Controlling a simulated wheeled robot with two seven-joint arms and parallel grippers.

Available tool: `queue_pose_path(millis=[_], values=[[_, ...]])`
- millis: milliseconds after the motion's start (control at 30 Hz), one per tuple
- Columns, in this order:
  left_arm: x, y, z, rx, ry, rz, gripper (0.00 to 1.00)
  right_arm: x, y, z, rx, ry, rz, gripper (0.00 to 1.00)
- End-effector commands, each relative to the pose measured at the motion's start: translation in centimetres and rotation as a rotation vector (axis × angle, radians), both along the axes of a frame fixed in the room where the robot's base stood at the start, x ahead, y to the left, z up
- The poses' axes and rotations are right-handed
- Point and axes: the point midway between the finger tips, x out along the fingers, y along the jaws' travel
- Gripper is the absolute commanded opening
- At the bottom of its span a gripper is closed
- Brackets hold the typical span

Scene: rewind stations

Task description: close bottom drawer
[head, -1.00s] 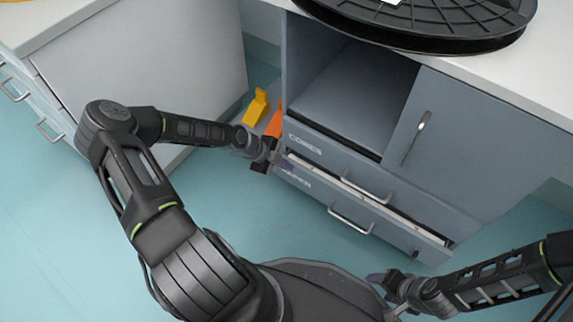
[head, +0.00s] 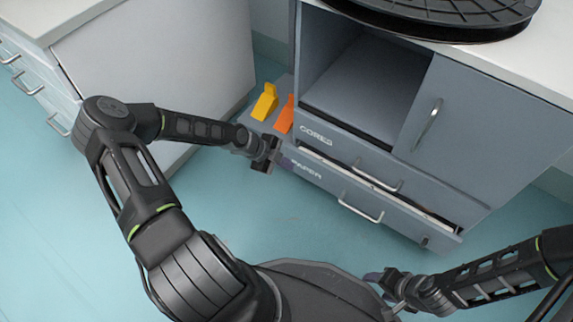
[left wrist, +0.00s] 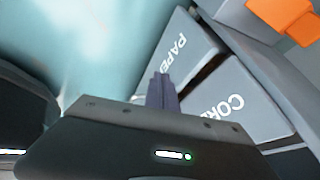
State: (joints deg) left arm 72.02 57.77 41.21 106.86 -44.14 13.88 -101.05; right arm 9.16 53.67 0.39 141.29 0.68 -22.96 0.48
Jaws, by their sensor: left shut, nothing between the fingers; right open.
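The bottom drawer (head: 352,198), labelled PAPER, is part of the grey cabinet (head: 470,125) and stands partly open, with pale contents showing along its top. Its bar handle (head: 361,209) is at mid-front. The drawer above it, labelled CORES (head: 395,168), looks shut. My left gripper (head: 281,158) is shut and empty at the left end of the PAPER drawer; I cannot tell whether it touches. In the left wrist view the shut fingers (left wrist: 163,92) point toward the PAPER drawer front (left wrist: 182,50). My right gripper (head: 376,278) is open, low in front of the cabinet, apart from the drawer.
A black reel (head: 450,18) lies on the cabinet's white top. An open compartment (head: 365,85) is above the drawers. A yellow piece (head: 265,103) and an orange piece (head: 285,115) stand left of the cabinet. Another drawer unit (head: 150,75) is at the left. The floor in front is clear.

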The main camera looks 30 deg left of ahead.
Motion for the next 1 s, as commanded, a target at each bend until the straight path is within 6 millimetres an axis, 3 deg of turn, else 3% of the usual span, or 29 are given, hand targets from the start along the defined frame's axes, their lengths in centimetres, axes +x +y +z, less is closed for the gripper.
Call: queue_pose_path(millis=[33, 400, 1000], values=[[-0.3, 0.3, 1.2, -0.001, -0.001, 0.001, 0.00, 0.1, 0.0, 0.8, 0.000, -0.002, -0.001, 0.57], [-3.2, 2.9, 6.1, -0.001, 0.000, 0.000, 0.00, -0.5, -0.1, 3.9, 0.002, 0.012, 0.007, 0.57], [-3.8, 3.3, 6.9, -0.001, 0.000, -0.003, 0.00, -0.6, -0.1, 4.2, 0.003, 0.017, 0.008, 0.57]])
